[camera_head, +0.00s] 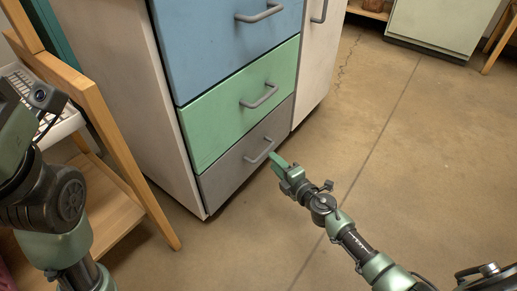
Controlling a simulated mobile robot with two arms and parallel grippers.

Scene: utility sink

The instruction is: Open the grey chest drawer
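The grey drawer (225,181) is the lowest in the chest, below a green drawer and a blue one. Its front looks flush with the chest, so it appears shut. Its grey bar handle (259,151) runs across the upper part of the front. My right gripper (277,162) has its green tip close to the right end of the handle. I cannot tell whether it touches the handle or whether its fingers are apart. My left arm is at the left edge, with its fingers out of view.
The green drawer (225,125) and blue drawer (215,45) also look shut. A white cabinet door (318,75) adjoins the chest on the right. A wooden shelf unit (125,155) stands close on the left. The concrete floor (410,150) to the right is clear.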

